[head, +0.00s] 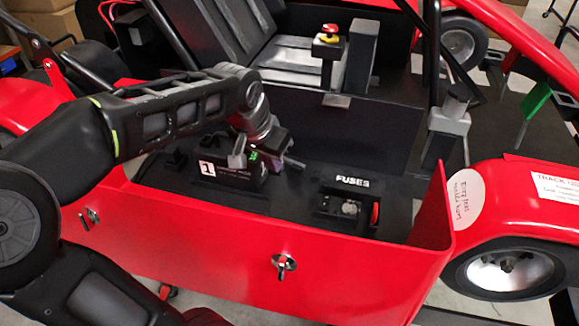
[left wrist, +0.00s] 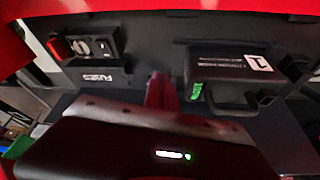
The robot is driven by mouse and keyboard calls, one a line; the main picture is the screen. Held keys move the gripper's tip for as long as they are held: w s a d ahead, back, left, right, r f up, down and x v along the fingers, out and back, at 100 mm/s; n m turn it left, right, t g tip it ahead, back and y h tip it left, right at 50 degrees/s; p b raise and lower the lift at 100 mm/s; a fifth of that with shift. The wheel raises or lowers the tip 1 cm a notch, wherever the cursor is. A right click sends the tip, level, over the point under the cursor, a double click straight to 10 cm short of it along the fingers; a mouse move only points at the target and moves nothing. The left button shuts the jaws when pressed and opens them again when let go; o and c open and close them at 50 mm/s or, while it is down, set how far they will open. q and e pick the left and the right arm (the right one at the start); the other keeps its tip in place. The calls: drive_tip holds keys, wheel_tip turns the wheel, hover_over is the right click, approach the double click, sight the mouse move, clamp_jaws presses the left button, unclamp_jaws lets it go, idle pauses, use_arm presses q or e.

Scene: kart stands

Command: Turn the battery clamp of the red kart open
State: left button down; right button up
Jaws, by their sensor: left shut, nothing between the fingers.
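The black battery (head: 228,184) sits in the red kart's dark side tray, with a white label marked 1. It also shows in the left wrist view (left wrist: 232,66), with a green label at its corner. A dark bracket-like piece (left wrist: 292,74) stands by its end; I cannot tell whether this is the clamp or how it is turned. My left gripper (head: 288,162) is just above and beside the battery's right end. Its fingers (left wrist: 160,90) are shut and empty, between the battery and the fuse panel in the wrist view. My right gripper is not seen.
The fuse panel (head: 346,203) with a red switch lies right of the battery. The red side wall (head: 240,262) with a metal latch borders the tray in front. The seat (head: 290,62) and a red stop button (head: 329,29) stand behind.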

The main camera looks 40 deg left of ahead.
sight(298, 170)
use_arm(q)
drive_tip(key=x, duration=0.8)
drive_tip(key=w, duration=0.1)
drive_tip(key=w+p, duration=0.1)
drive_tip(key=w, duration=0.1)
drive_tip(key=shift+w+a+f, duration=0.15)
drive_tip(key=shift+f, duration=0.1)
drive_tip(key=shift+w, duration=0.45)
drive_tip(key=shift+w+d+f+b, duration=0.15)
drive_tip(key=shift+w+d+b, duration=0.25)
drive_tip(key=shift+w, duration=0.4)
drive_tip(key=shift+d, duration=0.1)
